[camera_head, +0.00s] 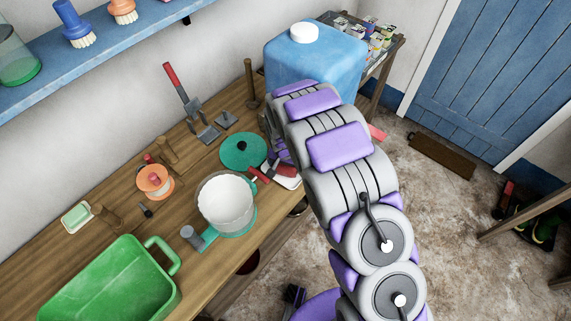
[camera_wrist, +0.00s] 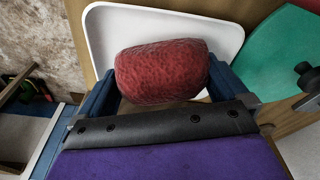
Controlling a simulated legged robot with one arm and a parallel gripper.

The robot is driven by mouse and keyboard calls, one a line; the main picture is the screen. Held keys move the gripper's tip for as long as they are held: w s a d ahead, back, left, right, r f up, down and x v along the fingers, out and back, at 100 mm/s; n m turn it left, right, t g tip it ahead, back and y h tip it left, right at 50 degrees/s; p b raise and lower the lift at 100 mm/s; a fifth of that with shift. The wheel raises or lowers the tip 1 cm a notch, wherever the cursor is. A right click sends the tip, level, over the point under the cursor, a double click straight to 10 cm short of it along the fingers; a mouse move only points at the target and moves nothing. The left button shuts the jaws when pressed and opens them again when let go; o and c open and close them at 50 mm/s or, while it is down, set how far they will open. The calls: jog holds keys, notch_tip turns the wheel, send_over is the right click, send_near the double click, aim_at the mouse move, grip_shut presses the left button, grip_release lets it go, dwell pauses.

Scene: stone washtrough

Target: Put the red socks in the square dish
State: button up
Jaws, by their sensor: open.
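The red socks (camera_wrist: 160,72), rolled into a bundle, lie between the two blue fingers of my gripper (camera_wrist: 163,88) in the wrist view. My gripper is open, with a finger at each side of the bundle. A white square dish (camera_wrist: 215,32) with rounded corners shows behind and around the socks. The socks overlap its near part; I cannot tell whether they rest fully inside it. In the head view the white dish (camera_head: 289,182) is at the bench's right edge, partly hidden by my arm, with the red socks (camera_head: 283,170) at it.
A green lid (camera_head: 243,150) lies beside the dish. A white-lined pot (camera_head: 227,203) stands to the left of the dish. A blue canister (camera_head: 315,62) stands behind my arm. A green basin (camera_head: 112,288) is at the near left. The bench edge is close to the dish.

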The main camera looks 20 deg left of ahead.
aim_at(284, 167)
notch_tip(284, 167, up, 12)
jog(key=s+p, duration=0.2)
jog(key=s+d+r+g, duration=0.1)
jog(key=s+d+r, duration=0.4)
jog(key=d+r, duration=0.45)
jog(key=s+d+r+g, duration=0.1)
jog(key=s+d+r, duration=0.45)
jog(key=d, duration=0.65)
jog(key=s+d+r, duration=0.2)
jog(key=s+d, duration=0.1)
jog(key=s, duration=0.4)
jog(key=s+d+r+g, duration=0.1)
jog(key=s+d+r, duration=0.1)
jog(key=s, duration=0.5)
jog(key=s+d+r, duration=0.2)
jog(key=s+d, duration=0.2)
jog(key=s, duration=0.3)
jog(key=shift+s+g, duration=0.3)
jog(key=shift+s, duration=0.1)
jog(key=shift+c, duration=0.3)
